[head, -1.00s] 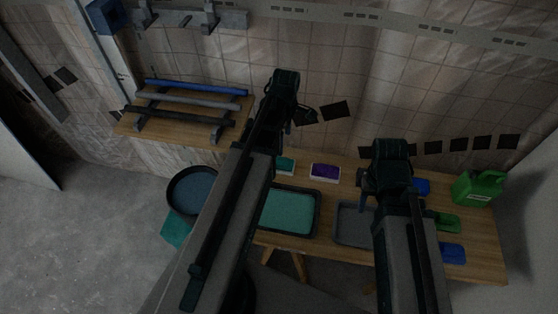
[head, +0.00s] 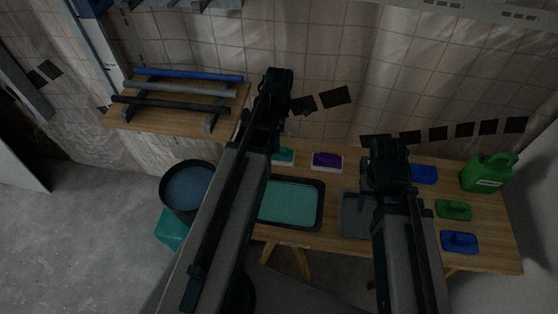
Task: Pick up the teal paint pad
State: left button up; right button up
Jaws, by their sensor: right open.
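The teal paint pad (head: 283,155) lies at the back of the wooden table, left of a purple pad (head: 327,161). My left arm crosses in front of its left side, so only part of it shows. Only a small part of my right gripper (head: 361,202) shows, below the dark joint of my right arm and over the grey tray. It is open and apart from the teal pad, to the right of it and nearer to me. My left gripper cannot be made out behind its arm.
A tray of teal paint (head: 291,204) and a grey tray (head: 352,224) are on the table (head: 480,222). Blue pads (head: 424,174), a green pad (head: 453,210) and a green jug (head: 487,173) stand right. A dark bucket (head: 188,189) and a rack of bars (head: 180,89) are left.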

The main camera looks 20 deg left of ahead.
pick_arm(q)
jog(key=shift+f+b, duration=0.65)
jog(key=shift+f, duration=0.5)
pick_arm(e)
jog(key=shift+f, duration=1.2)
pick_arm(q)
jog(key=shift+f, duration=0.1)
notch_tip(320, 180, down, 5)
jog(key=b, duration=0.5)
jog(key=shift+w+f, duration=0.1)
jog(key=shift+w, duration=0.05)
pick_arm(e)
notch_tip(320, 180, down, 5)
jog(key=shift+f, duration=0.15)
pick_arm(q)
grip_shut()
notch_tip(320, 180, up, 10)
jog(key=p, duration=1)
jog(key=shift+r, duration=0.2)
pick_arm(e)
notch_tip(320, 180, up, 10)
pick_arm(q)
jog(key=shift+f, duration=0.1)
